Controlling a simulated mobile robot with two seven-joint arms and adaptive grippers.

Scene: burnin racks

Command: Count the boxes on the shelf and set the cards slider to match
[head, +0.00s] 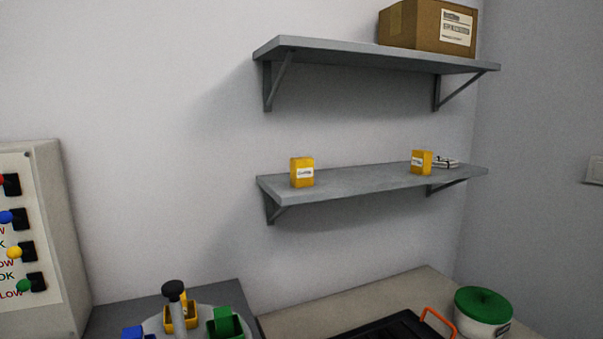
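Two small yellow boxes with white labels stand upright on the lower grey shelf (360,187). One yellow box (302,172) is near its left end and the other yellow box (421,162) is towards its right end. A larger brown cardboard box (428,26) with a white label sits at the right of the upper grey shelf (345,52). A white panel (18,307) at the left edge carries red, blue, yellow and green knobs on black mounts. I cannot make out which control is the cards slider. Neither gripper shows.
A small white and black item (446,163) lies beside the right yellow box. Below are coloured bins, including a green bin (226,325), around a black-knobbed post (174,290). A black tray (395,327) and a green-lidded white tub (483,308) stand at the lower right.

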